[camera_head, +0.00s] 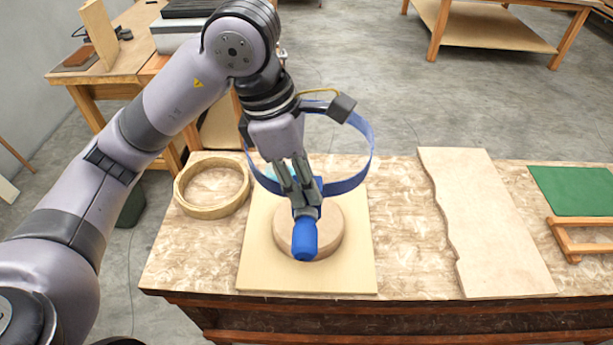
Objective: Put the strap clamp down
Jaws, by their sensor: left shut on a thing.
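The strap clamp shows a blue strap loop (360,170) and a blue handle (305,238) that points toward the front of the bench. Black corner pieces sit on the loop, one at its upper right (342,107). My left gripper (305,207) is shut on the strap clamp just behind the handle. The clamp appears above a round wooden form (329,240) on a pale board (262,268). I cannot tell the exact height of the clamp over the form. My right gripper is not in view.
A wooden ring (182,203) lies left of the board on the workbench (404,255). A wavy-edged plank (490,225) lies to the right, with a green mat (575,190) and a small wooden frame (565,236) beyond it. A narrow strip between board and plank is bare.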

